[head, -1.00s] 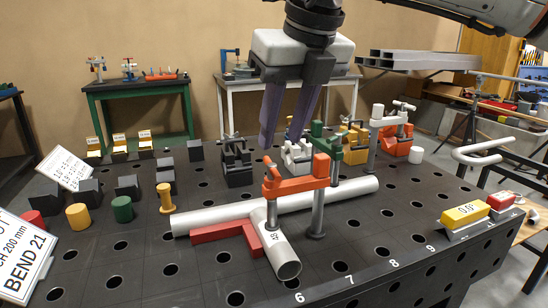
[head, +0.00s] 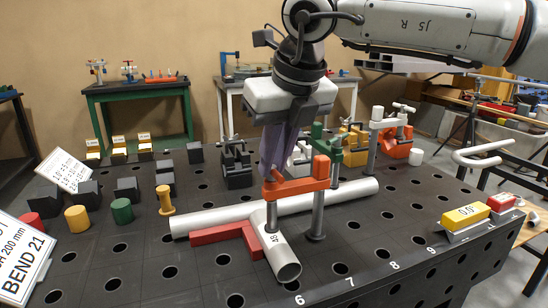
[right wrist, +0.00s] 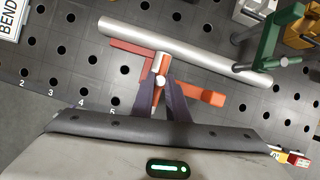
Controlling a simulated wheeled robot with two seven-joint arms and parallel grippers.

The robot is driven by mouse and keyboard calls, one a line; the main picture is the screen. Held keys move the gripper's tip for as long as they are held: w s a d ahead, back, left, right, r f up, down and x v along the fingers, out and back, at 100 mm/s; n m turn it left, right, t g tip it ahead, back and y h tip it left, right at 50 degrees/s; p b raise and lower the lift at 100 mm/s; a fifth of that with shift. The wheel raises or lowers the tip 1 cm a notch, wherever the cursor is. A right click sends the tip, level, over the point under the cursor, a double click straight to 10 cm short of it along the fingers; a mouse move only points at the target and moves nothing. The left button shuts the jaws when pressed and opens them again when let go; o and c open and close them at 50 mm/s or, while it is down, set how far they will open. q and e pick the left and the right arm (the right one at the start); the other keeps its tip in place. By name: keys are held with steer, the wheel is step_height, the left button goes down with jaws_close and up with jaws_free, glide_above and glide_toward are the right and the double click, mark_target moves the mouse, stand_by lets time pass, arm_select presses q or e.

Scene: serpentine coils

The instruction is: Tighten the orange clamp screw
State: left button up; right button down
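The orange clamp (head: 300,187) stands on the black table and reaches over the white pipe joint (head: 272,240). Its upright screw (head: 271,212) is at the left end of its arm. My right gripper (head: 272,172) points down at the top of that screw, its fingers partly overlapping the clamp's end. In the right wrist view the two dark fingers (right wrist: 160,84) are apart, one on each side of the pale screw top (right wrist: 160,80). Contact with the screw cannot be made out. My left gripper is not in view.
A green clamp (head: 323,145) stands just behind on the long pipe (head: 345,190). A red angle piece (head: 225,234) lies beside the pipes. Yellow and red level boxes (head: 465,215) are at the right. The table front is clear.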

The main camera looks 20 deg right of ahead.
steer(key=n, duration=0.2)
steer(key=n+y+p, duration=0.1)
steer(key=shift+w+d+r+n+g, duration=0.1)
steer(key=shift+d+n+g, duration=0.1)
steer(key=shift+n+g, duration=0.15)
steer(key=shift+n+y, duration=0.3)
steer(key=shift+n, duration=0.05)
steer(key=c, duration=1.8)
jaws_free()
steer(key=shift+o, duration=0.6)
